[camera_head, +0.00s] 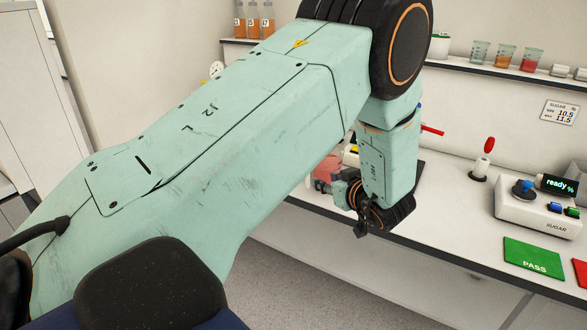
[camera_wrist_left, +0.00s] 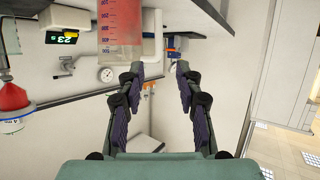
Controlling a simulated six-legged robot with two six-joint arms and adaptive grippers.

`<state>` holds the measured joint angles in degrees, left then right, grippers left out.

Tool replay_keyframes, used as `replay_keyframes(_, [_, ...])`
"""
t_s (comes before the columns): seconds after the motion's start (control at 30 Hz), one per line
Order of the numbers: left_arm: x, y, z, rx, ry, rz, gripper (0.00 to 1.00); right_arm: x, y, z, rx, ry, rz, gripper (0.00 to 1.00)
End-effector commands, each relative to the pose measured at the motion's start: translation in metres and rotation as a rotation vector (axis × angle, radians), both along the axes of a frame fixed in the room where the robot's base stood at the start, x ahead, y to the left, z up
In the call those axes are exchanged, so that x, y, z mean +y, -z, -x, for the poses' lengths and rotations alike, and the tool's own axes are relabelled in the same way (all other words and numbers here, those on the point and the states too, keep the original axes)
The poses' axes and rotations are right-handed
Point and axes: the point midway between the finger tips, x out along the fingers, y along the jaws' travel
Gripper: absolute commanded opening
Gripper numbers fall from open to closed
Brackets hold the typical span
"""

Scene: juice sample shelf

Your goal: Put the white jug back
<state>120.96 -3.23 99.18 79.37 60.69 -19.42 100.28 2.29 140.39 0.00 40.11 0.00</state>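No thing in these views can be made out for certain as the white jug. My left gripper (camera_head: 360,228) hangs low at the front edge of the white counter in the head view. In the left wrist view its two dark fingers (camera_wrist_left: 160,90) are well apart with nothing between them. Just beyond the left finger there is a pale, see-through vessel (camera_wrist_left: 121,36) with red contents and measuring marks, cut off by the top edge. My left arm hides much of the counter and shelf in the head view. My right gripper is in neither view.
The counter (camera_head: 449,210) holds a sugar meter (camera_head: 536,211) reading "ready", a green PASS mat (camera_head: 533,257) and a red-handled lever (camera_head: 484,160). A wall shelf (camera_head: 505,73) carries several beakers and a white tub (camera_head: 441,44). A pinkish object (camera_head: 326,168) is partly hidden beside my gripper.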

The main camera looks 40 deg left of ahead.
Motion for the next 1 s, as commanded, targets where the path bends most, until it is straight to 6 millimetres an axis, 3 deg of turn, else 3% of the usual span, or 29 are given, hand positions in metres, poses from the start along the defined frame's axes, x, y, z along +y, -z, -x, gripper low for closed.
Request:
replay_keyframes(0.13, [-0.003,0.031,0.013,0.087,0.093,0.003,0.35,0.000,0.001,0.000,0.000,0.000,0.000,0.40])
replay_keyframes(0.27, [-0.019,0.091,0.047,0.259,0.290,0.043,0.35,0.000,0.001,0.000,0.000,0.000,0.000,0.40])
replay_keyframes(0.37, [-0.041,0.140,0.088,0.412,0.455,0.110,0.35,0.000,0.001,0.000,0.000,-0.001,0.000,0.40])
replay_keyframes(0.47, [-0.067,0.182,0.143,0.571,0.610,0.211,0.35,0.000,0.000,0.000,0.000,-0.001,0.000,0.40])
replay_keyframes(0.6, [-0.108,0.222,0.236,0.788,0.803,0.387,0.35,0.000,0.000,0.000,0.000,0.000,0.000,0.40])
replay_keyframes(0.7, [-0.133,0.233,0.297,0.915,0.907,0.513,0.35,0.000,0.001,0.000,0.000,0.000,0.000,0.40])
replay_keyframes(0.8, [-0.151,0.234,0.342,1.001,0.977,0.610,0.35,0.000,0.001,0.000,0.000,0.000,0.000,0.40])
replay_keyframes(0.9, [-0.161,0.232,0.367,1.047,1.016,0.664,0.35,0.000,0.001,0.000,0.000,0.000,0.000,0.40])
replay_keyframes(1.0, [-0.164,0.231,0.375,1.063,1.030,0.683,0.35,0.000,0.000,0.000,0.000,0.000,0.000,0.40])
